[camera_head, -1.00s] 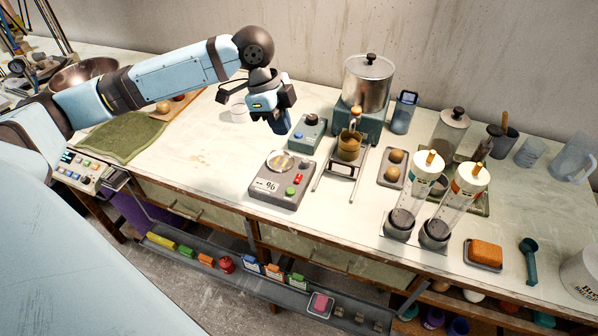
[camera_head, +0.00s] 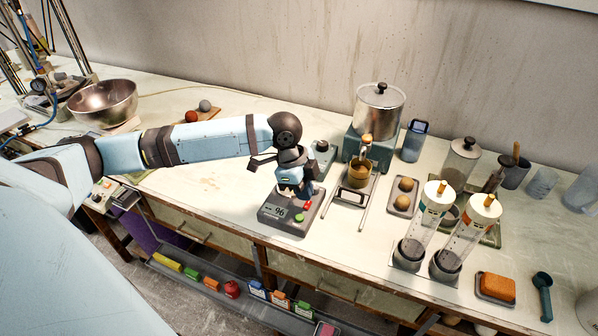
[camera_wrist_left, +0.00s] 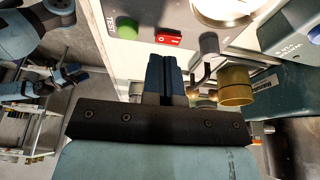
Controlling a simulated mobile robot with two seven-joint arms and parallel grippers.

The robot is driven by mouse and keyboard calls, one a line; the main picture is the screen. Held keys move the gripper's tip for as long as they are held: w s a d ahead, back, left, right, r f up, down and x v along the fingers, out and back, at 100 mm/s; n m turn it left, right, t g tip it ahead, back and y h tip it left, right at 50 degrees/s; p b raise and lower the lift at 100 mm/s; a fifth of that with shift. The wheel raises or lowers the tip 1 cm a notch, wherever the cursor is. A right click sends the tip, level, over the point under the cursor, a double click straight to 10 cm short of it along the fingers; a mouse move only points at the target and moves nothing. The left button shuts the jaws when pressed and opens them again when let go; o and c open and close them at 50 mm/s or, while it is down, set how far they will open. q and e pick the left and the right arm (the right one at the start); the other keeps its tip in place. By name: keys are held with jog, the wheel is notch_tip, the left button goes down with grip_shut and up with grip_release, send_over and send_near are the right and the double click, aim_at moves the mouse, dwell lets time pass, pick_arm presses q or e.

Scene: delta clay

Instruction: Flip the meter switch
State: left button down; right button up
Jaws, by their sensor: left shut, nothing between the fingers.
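In the left wrist view the red rocker switch (camera_wrist_left: 168,38) lies just beyond the fingertips, beside the green button (camera_wrist_left: 126,27) marked TEST. My right gripper is not in view.
Two clear cylinders (camera_head: 424,220) stand farther right. Bench space left of the meter is clear.

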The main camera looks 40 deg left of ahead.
aim_at(308, 203)
pick_arm(q)
jog(key=shift+f, duration=1.35)
jog(key=shift+s+f+t+p, duration=0.15)
jog(key=shift+f+t+p, duration=0.05)
jog(key=shift+t+p, duration=0.1)
jog(key=shift+s+p, duration=0.15)
jog(key=shift+p, duration=0.4)
jog(key=shift+f+t, duration=0.25)
jog(key=shift+t, duration=0.05)
jog(key=shift+r, duration=0.1)
jog(key=shift+w+a+r, duration=0.1)
jog(key=shift+w+r, duration=0.1)
jog(key=shift+w, duration=0.2)
jog(key=shift+w+a+f+p, duration=0.1)
jog(key=shift+w+p, duration=0.2)
jog(key=shift+w, duration=0.1)
